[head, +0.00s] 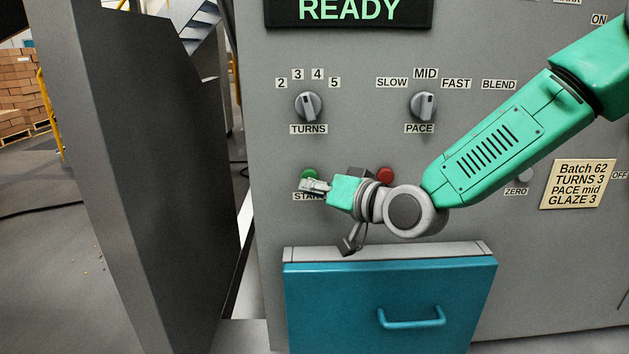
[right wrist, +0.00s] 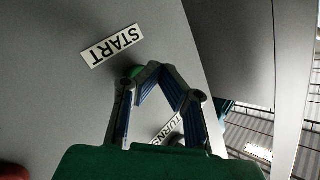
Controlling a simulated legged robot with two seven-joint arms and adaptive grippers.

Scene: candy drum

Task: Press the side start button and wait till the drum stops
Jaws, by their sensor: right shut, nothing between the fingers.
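The green start button (head: 309,174) sits on the grey machine panel, above a START label (head: 306,196) that is partly covered. In the right wrist view the green button (right wrist: 136,71) shows beside the fingertips, partly hidden by them. My right gripper (head: 311,186) is shut and empty, with its tips right at the button. I cannot tell whether they touch it. The display (head: 348,10) reads READY. My left gripper is out of view.
A red button (head: 385,174) is behind my right wrist. The TURNS knob (head: 308,105) and PACE knob (head: 423,105) are above. A teal drawer (head: 390,300) with a handle is below. A dark grey upright panel (head: 150,170) stands close on the left.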

